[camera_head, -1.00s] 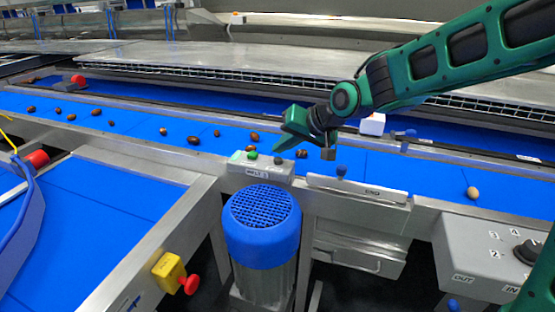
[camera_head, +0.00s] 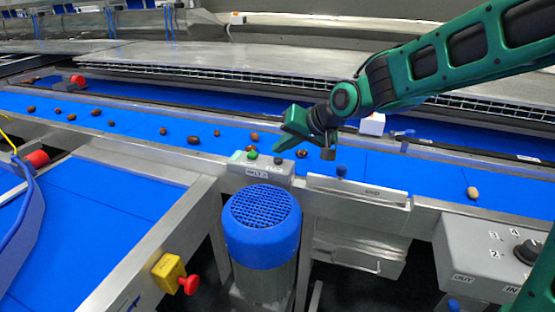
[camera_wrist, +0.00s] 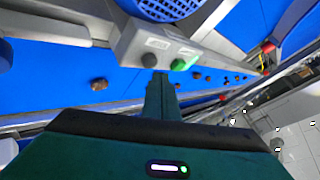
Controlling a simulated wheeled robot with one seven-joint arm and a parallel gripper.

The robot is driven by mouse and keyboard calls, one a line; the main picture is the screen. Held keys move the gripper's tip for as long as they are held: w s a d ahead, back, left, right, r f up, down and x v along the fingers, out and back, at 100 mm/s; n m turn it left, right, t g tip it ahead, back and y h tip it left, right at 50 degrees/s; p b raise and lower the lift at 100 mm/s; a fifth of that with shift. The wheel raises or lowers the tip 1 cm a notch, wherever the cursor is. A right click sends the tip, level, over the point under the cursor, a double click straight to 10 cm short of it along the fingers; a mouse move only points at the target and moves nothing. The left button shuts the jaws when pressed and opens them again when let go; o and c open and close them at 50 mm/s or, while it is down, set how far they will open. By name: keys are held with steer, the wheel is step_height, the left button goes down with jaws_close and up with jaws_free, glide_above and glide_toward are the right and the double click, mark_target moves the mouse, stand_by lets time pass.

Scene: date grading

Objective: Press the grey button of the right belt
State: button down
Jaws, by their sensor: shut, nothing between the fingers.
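A grey control box (camera_head: 262,172) sits on the belt frame's near rail, with a small label on its front. It carries a green button (camera_head: 252,155) at left and a dark grey button (camera_head: 278,161) at right. In the wrist view the grey button (camera_wrist: 148,60) and the green button (camera_wrist: 181,64) lie just beyond the fingertips. My gripper (camera_head: 279,147) is shut and empty, its fingers pointing down-left at the grey button from just above. In the wrist view my gripper (camera_wrist: 160,76) points between the buttons, closer to the grey one. Whether it touches is unclear.
A blue belt (camera_head: 350,165) with several dates runs behind the box. A blue-topped motor (camera_head: 262,225) stands below it. A yellow box with a red stop button (camera_head: 188,284) is at lower left. A grey dial box (camera_head: 475,255) is at right.

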steer(key=shift+f, duration=0.15)
steer(key=shift+f, duration=0.2)
steer(key=shift+f, duration=0.5)
stand_by(0.9)
steer(key=shift+r, duration=0.9)
step_height(320, 180, up, 5)
stand_by(0.7)
stand_by(0.4)
